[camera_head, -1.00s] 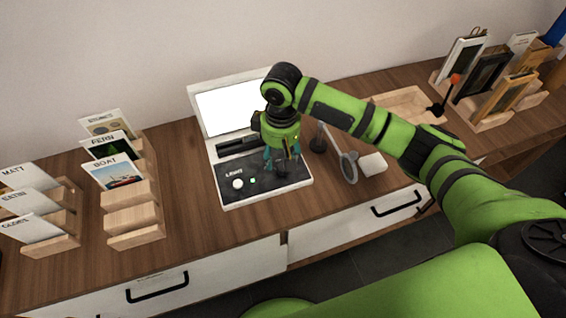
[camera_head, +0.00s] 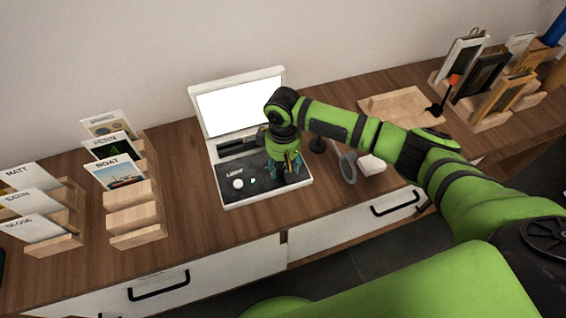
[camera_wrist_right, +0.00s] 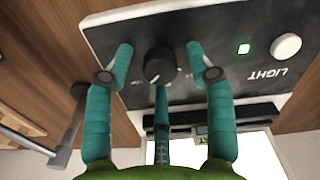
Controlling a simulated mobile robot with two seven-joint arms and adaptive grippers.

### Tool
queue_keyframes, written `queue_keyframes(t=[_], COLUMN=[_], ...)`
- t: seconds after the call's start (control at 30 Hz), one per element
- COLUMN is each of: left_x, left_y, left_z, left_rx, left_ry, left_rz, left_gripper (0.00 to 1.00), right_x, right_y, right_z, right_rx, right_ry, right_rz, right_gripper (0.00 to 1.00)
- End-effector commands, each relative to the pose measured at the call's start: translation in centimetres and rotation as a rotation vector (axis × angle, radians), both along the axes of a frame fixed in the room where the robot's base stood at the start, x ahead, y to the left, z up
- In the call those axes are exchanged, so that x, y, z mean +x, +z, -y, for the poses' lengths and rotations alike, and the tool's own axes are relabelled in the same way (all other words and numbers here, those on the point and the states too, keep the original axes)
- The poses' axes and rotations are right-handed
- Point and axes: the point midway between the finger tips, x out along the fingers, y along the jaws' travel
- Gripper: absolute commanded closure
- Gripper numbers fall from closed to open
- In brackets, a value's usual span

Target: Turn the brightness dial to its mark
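The brightness dial (camera_wrist_right: 158,64) is a round black knob on the black control panel (camera_head: 240,190) of the white light box, with a small pale line on its edge. In the wrist view it sits between the fingers of my right gripper (camera_wrist_right: 160,62), which are spread on both sides of it with gaps showing. A third finger shows below it. In the head view my right gripper (camera_head: 284,165) is down over the panel's right part and hides the dial. The dial's target mark is not clear. My left gripper is not in view.
The bright screen (camera_head: 240,105) stands behind.

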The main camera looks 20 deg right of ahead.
Motion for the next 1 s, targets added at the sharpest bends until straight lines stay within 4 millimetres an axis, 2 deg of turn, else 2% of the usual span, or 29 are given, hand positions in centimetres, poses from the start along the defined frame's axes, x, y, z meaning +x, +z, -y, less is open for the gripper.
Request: queue_keyframes(t=[0.03,0.13,0.57,0.77,1.0], left_x=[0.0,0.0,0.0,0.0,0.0], left_y=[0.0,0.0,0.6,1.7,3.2], left_z=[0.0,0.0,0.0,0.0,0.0], left_rx=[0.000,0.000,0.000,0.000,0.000], left_ry=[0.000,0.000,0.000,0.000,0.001], left_rz=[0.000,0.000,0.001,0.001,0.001], left_gripper=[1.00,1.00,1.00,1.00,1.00], right_x=[0.0,0.0,0.0,0.0,0.0], right_y=[0.0,0.0,0.1,0.3,0.3], right_z=[0.0,0.0,0.0,-0.1,0.0], right_rx=[0.000,0.000,0.000,0.001,0.001], right_ry=[0.000,0.000,0.043,0.155,0.363], right_rz=[0.000,0.000,-0.001,-0.003,-0.003], right_gripper=[0.61,1.00,1.00,1.00,1.00])
